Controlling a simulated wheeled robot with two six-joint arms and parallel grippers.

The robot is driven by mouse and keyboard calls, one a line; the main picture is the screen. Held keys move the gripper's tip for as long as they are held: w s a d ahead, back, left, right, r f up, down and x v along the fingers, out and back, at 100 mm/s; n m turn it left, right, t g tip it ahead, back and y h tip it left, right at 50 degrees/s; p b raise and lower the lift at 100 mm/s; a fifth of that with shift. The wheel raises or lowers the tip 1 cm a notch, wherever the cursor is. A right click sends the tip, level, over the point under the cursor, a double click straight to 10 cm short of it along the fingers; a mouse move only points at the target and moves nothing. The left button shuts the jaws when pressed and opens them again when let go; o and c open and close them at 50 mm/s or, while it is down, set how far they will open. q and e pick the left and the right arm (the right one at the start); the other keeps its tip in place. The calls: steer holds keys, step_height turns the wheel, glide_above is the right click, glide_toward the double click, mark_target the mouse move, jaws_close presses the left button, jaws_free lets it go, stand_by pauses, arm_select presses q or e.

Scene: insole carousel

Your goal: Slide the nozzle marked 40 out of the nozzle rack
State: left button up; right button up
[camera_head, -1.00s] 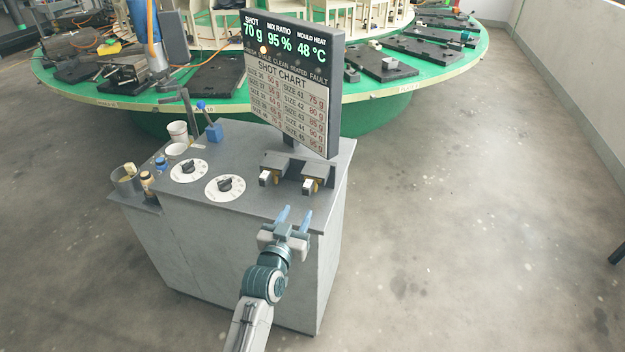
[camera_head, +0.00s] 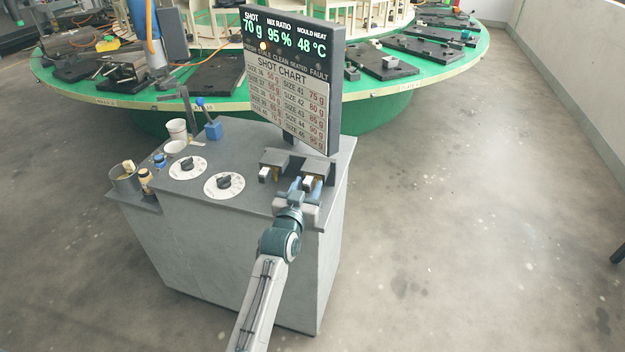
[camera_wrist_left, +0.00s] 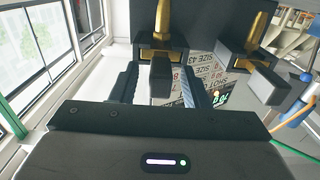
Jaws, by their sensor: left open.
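The nozzle rack (camera_head: 316,167) stands on top of the grey cabinet and holds two brass nozzles with block-shaped ends. My left gripper (camera_head: 302,185) is open at the right-hand nozzle (camera_head: 308,182). In the left wrist view, the fingers of my left gripper (camera_wrist_left: 156,88) stand on either side of this nozzle's dark block (camera_wrist_left: 161,82), with gaps visible. Its brass part (camera_wrist_left: 172,18) runs into the rack. The other nozzle (camera_head: 265,174) is to the left, outside the fingers; it also shows in the wrist view (camera_wrist_left: 262,80). No number is readable on either nozzle. My right gripper is not in view.
A display (camera_head: 290,85) with a shot chart rises behind the rack. Two dials (camera_head: 224,186), a blue-knobbed lever (camera_head: 212,130) and cups (camera_head: 177,130) are on the cabinet's left part. The green carousel (camera_head: 120,90) is behind. Floor to the right is clear.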

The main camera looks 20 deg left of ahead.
arm_select(q)
jaws_close()
steer(key=shift+s+p, duration=0.7)
steer(key=shift+s, duration=0.8)
steer(key=shift+s+a+p, duration=0.15)
steer(key=shift+s+p, duration=0.25)
steer(key=shift+s, duration=2.4)
